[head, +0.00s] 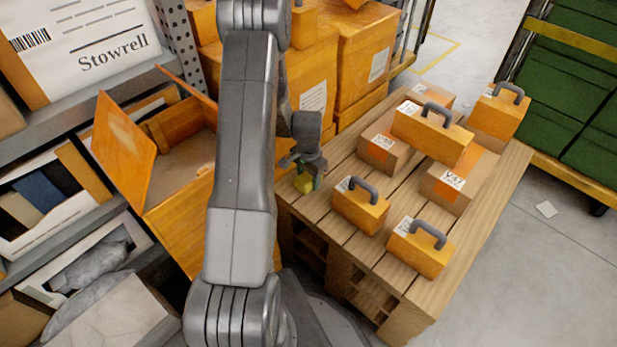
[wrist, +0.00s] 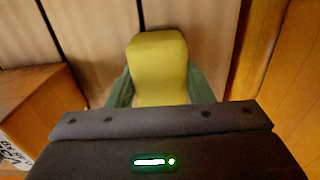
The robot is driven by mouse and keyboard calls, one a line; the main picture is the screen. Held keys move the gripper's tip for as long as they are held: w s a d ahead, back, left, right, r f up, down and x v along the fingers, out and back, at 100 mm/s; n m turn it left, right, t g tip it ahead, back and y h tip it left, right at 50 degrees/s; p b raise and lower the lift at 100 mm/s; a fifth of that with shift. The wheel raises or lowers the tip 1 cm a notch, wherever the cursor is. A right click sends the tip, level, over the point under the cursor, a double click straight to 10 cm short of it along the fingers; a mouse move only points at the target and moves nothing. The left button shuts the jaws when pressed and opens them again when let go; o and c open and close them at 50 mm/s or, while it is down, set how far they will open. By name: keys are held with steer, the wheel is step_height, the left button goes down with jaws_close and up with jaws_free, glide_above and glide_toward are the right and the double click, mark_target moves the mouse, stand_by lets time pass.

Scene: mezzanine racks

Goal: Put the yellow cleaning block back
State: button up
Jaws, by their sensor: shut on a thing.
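The yellow cleaning block (wrist: 158,68) is held between the green fingers of my gripper (wrist: 155,88) in the wrist view. My arm hides part of the scene to the left of the gripper.
Orange cases with grey handles (head: 360,205) and cardboard boxes (head: 386,150) stand on the pallet to the right. An open orange box (head: 178,220) sits left of my arm by the shelf rack (head: 130,85). Large orange cartons (head: 362,45) stand behind. A green-loaded cart (head: 570,80) is far right.

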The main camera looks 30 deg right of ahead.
mark_target(308, 176)
steer(key=o, duration=1)
steer(key=shift+f, duration=0.1)
steer(key=shift+o, duration=0.2)
step_height(308, 176, up, 12)
steer(key=p, duration=0.3)
steer(key=shift+r, duration=0.2)
